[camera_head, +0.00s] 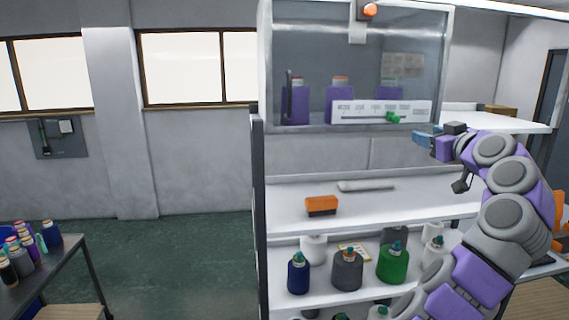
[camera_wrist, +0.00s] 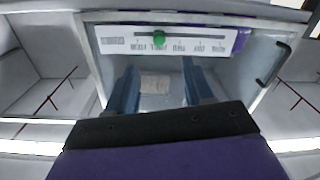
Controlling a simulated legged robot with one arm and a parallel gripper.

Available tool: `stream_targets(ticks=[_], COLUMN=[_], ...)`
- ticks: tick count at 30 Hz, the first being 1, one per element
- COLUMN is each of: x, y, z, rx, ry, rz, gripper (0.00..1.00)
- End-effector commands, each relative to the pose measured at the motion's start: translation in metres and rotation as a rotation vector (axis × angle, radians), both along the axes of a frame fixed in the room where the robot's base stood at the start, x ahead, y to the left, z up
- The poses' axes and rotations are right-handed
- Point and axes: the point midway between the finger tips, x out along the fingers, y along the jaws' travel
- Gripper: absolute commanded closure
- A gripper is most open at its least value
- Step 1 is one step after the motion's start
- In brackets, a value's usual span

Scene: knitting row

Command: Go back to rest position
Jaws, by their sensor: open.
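My gripper (camera_head: 428,137) is raised at the right in the head view, in front of the lower right part of a glass-fronted cabinet (camera_head: 264,75). In the wrist view my gripper (camera_wrist: 158,72) shows two blue fingers spread apart with nothing between them. Beyond the fingertips is a white label panel (camera_wrist: 115,41) with a slider slot and a green knob (camera_wrist: 159,38). The green knob also shows in the head view (camera_head: 394,117), just left of my gripper. The fingers look apart from the knob.
An orange-and-black box (camera_head: 321,206) and a grey bar (camera_head: 366,186) lie on the white shelf (camera_head: 285,212) below the cabinet. Several yarn cones, including a green one (camera_head: 392,265), stand lower down. A table (camera_head: 60,262) with cones is at the left. Open floor (camera_head: 180,260) lies between.

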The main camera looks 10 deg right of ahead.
Motion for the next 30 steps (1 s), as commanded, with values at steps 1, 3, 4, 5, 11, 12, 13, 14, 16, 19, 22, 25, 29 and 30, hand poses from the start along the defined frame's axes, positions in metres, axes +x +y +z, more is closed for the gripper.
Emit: stream_targets(ticks=[1,3,4,5,11,12,13,14,16,19,22,25,29,30], x=[0.005,0.015,0.019,0.024,0.049,0.052,0.053,0.054,0.053,0.046,0.033,0.014,-0.018,-0.030], y=[0.001,0.004,0.007,0.011,0.059,0.073,0.083,0.094,0.121,0.163,0.204,0.245,0.293,0.307], z=[-0.005,-0.014,-0.018,-0.023,-0.043,-0.046,-0.049,-0.050,-0.054,-0.060,-0.067,-0.077,-0.095,-0.101], rx=[0.039,0.115,0.148,0.184,0.386,0.416,0.437,0.457,0.492,0.529,0.547,0.551,0.532,0.521], ry=[0.009,0.032,0.043,0.059,0.173,0.203,0.225,0.246,0.300,0.388,0.477,0.575,0.705,0.746], rz=[0.023,0.066,0.087,0.111,0.276,0.309,0.332,0.355,0.409,0.482,0.540,0.587,0.625,0.633], gripper=[0.48,0.48,0.48,0.48,0.48,0.48,0.48,0.48,0.48,0.48,0.48,0.48,0.48,0.48])
